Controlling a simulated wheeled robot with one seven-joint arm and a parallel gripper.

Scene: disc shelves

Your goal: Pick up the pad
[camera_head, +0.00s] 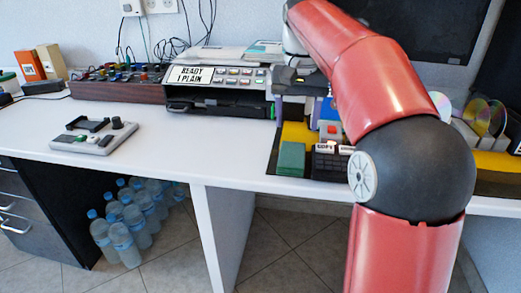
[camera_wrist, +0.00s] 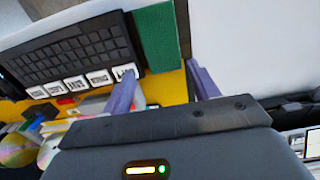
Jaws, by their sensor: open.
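The pad looks to be the green flat block (camera_head: 291,158), lying on a yellow surface (camera_head: 297,132) at the table's front edge, left of a dark keypad (camera_head: 328,165). In the wrist view the green block (camera_wrist: 155,38) is at the top, just beyond the fingertips, beside the keypad (camera_wrist: 72,50). My gripper (camera_wrist: 163,85) is open, with its two purple fingers apart and bare yellow surface between them. It appears empty and does not visibly touch the green block. In the head view my red arm hides part of this area.
A printer-like machine (camera_head: 216,82) stands behind, left of the arm. A grey device (camera_head: 94,136) lies on the white table at left. Discs (camera_head: 478,115) stand in a rack at right. The table between the grey device and the green block is clear.

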